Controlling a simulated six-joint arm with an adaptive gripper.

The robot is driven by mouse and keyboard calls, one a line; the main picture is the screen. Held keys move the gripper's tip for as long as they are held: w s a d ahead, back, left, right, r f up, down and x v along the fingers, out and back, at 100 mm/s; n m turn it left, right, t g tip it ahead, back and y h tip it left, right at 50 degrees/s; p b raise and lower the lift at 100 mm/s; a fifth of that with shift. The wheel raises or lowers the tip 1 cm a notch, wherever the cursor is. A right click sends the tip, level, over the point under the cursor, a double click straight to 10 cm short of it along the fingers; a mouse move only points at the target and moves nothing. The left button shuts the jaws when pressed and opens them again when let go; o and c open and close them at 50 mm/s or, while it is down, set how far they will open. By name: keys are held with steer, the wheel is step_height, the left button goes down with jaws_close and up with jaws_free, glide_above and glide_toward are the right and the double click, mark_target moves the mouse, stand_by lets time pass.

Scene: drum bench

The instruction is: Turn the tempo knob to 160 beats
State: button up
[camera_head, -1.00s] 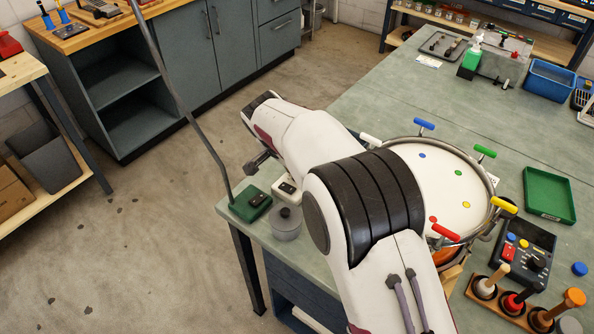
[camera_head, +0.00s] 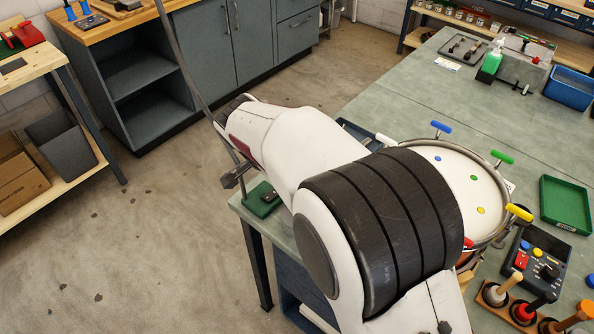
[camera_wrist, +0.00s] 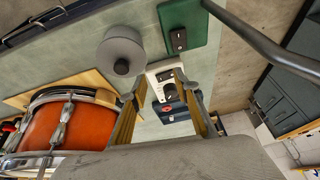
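In the wrist view a white box (camera_wrist: 154,74) with a round black dial knob (camera_wrist: 170,92) on its face lies beyond my fingers. The knob's setting is too small to read. My gripper (camera_wrist: 161,76) is open, with one finger on each side of the view of the white box. Nothing is held between the fingers. I cannot tell how far the tips are from the knob. In the head view my arm hides the white box and the gripper.
A grey round lidded pot (camera_wrist: 120,52) and a green box (camera_wrist: 185,25) with a black part stand near the white box. The green box also shows in the head view (camera_head: 256,204). A drum (camera_head: 440,165) and a control box (camera_head: 535,255) stand right of my arm. A slanted dark pole (camera_wrist: 265,42) passes nearby.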

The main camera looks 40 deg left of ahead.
steer(key=shift+s+d, duration=0.2)
steer(key=shift+s, duration=1.75)
steer(key=shift+w, duration=0.15)
steer(key=shift+c, duration=0.2)
steer(key=w+n, duration=0.3)
steer(key=w+r+n+g+y, duration=0.1)
steer(key=w+n, duration=0.2)
steer(key=w+d+n+y, duration=0.1)
steer(key=w+n, duration=0.2)
steer(key=shift+w+r+g, duration=0.2)
steer(key=shift+r+g, duration=0.2)
steer(key=shift+w+d+r+n+y, duration=0.25)
steer(key=shift+w+n+y, duration=0.1)
steer(key=shift+w+n, duration=0.4)
steer(key=shift+w+d+r+n+y, duration=0.1)
steer(key=shift+w+r+n+y, duration=0.2)
steer(key=shift+w+n, duration=0.4)
steer(key=shift+w+f, duration=0.1)
steer(key=shift+f, duration=0.15)
steer(key=shift+x, duration=3.75)
